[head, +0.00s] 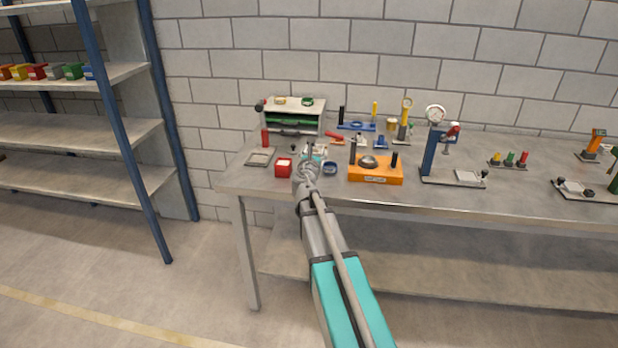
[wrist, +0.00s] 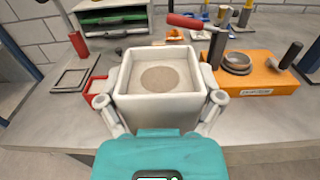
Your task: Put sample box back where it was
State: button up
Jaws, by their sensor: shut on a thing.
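My gripper (wrist: 160,103) is shut on an open-topped, off-white square sample box (wrist: 155,108), with one finger on its left side and one on its right. The box looks level, with a round patch of brown sand on its floor. In the head view my gripper (head: 307,165) is over the front left part of the grey bench (head: 235,180), and my arm largely hides the box. I cannot tell its height above the bench. A flat, empty square frame (head: 260,156) lies to the left, also in the wrist view (wrist: 78,78).
A red box (head: 284,168) stands just left of my gripper. A rack with green shelves (head: 292,120) and a red upright handle (head: 265,138) are behind left.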

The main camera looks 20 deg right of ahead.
jog(key=shift+w+a+f+b, duration=0.15)
jog(key=shift+a+f, duration=0.05)
jog(key=shift+a, duration=0.65)
jog(key=shift+w+a+f+b, duration=0.1)
jog(key=shift+a+f+b, duration=0.05)
jog(key=shift+a, duration=0.65)
jog(key=w+d+f+b, duration=0.2)
jog(key=w, duration=0.1)
jog(key=w+d+f+b, duration=0.2)
jog(key=w+f+b, duration=0.1)
jog(key=w, duration=0.1)
jog(key=w+d+f+b, duration=0.1)
jog(key=w+f+b, duration=0.2)
jog(key=shift+w+d+f, duration=0.1)
jog(key=shift+w+d, duration=0.3)
jog(key=shift+w+d+f+b, duration=0.25)
jog(key=shift+w+f+b, duration=0.15)
jog(key=shift+b, duration=0.15)
jog(key=shift+w+d+f+b, duration=0.2)
jog(key=shift+w+f+b, duration=0.15)
jog(key=shift+f+b, duration=1.65)
